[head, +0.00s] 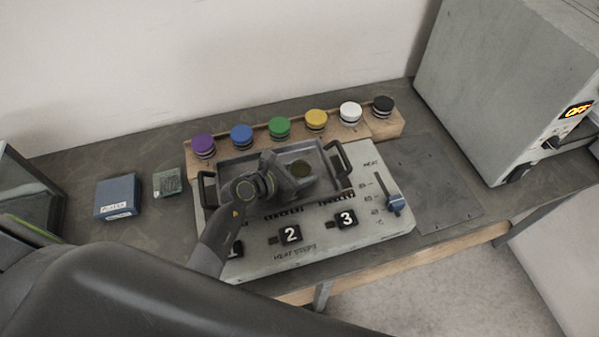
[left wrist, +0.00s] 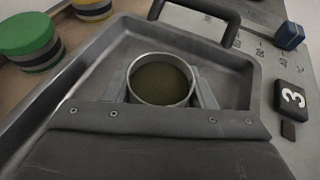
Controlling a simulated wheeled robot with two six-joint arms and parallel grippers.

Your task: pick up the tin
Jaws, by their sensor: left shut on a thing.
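The tin (head: 302,168) is a short round metal can with a dark olive inside or top. It is upright in the grey tray (head: 238,164), which has two black handles. In the left wrist view the tin (left wrist: 160,82) sits between the two fingers of my left gripper (left wrist: 160,92), which touch its sides. In the head view my left gripper (head: 298,176) reaches over the tray from the left and is shut on the tin. The tin's base is hidden, so I cannot tell whether it touches the tray floor. My right gripper is not in view.
The tray is on a pale panel (head: 385,233) with numbered black blocks and a blue slider (head: 396,203). Behind it a wooden rack (head: 225,150) holds several coloured round lids. A blue box (head: 117,197) lies left; a grey oven-like unit (head: 490,80) stands right.

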